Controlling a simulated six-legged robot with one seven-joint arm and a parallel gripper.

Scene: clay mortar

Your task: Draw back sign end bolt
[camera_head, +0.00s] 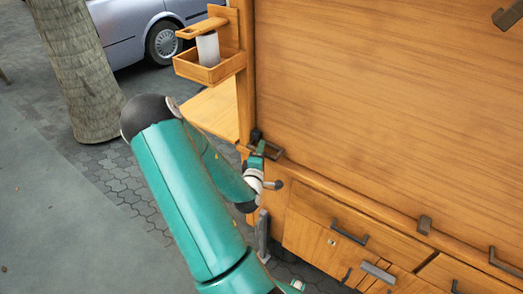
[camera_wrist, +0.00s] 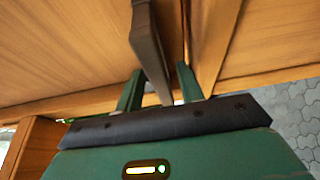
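The sign end bolt appears as a dark metal bar (camera_wrist: 146,40) in the wrist view, running down from the top edge between my gripper's fingers. My gripper (camera_wrist: 160,72) has its two green fingers apart, one on each side of the bar. Narrow gaps show between the bar and both fingers. In the head view my gripper (camera_head: 257,152) is at the lower left corner of the large wooden panel (camera_head: 390,100), beside a dark metal bracket (camera_head: 275,153). The bar's lower end is partly hidden by the gripper body.
A small wooden box (camera_head: 212,72) with a white cylinder (camera_head: 208,47) is mounted at the panel's upper left. Drawers (camera_head: 335,232) with dark handles lie below the panel. A tree trunk (camera_head: 75,65) and a parked car (camera_head: 150,30) stand behind. Paving at left is clear.

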